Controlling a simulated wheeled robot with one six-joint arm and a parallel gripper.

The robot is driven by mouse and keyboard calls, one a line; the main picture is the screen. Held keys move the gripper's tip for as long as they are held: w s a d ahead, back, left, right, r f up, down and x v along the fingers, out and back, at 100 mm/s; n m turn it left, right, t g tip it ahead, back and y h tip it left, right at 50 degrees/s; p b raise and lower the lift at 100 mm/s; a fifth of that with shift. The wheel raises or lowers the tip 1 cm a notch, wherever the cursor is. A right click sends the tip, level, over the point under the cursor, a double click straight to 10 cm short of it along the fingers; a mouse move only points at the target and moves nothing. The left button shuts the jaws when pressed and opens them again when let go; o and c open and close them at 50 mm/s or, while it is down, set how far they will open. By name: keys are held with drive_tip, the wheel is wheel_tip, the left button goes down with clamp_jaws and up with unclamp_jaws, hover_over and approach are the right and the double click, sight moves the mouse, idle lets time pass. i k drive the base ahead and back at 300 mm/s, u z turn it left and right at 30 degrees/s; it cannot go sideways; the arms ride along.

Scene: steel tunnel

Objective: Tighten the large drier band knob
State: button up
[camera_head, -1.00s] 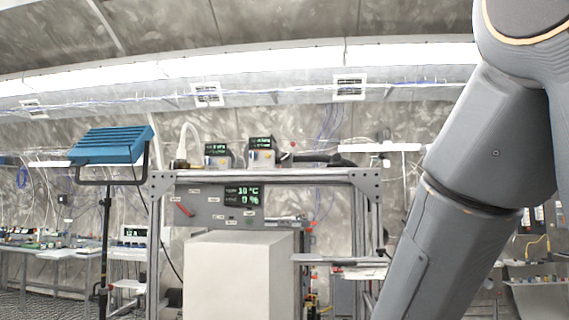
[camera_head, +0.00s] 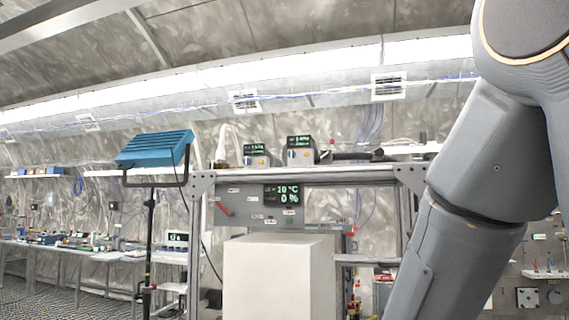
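I cannot pick out the large drier band knob in the head view. A grey panel (camera_head: 233,214) with a lit green display (camera_head: 283,194), small labels and a red part sits in the metal frame ahead. At the lower right, partly behind my arm, another grey panel (camera_head: 510,268) carries a round dark knob-like part (camera_head: 555,297), too small to identify. My grey arm (camera_head: 460,215) fills the right side and runs out of the picture at the bottom. My gripper is out of view.
A pale box (camera_head: 280,280) stands before the metal frame (camera_head: 330,175). Two small display units (camera_head: 299,152) sit on top. A blue lamp (camera_head: 153,148) on a black stand is left of it. Cluttered benches (camera_head: 60,247) line the far left, with floor (camera_head: 50,295) in front.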

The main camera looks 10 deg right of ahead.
sight(325, 154)
drive_tip(key=u, duration=0.15)
drive_tip(key=i, duration=0.85)
drive_tip(key=z, duration=0.4)
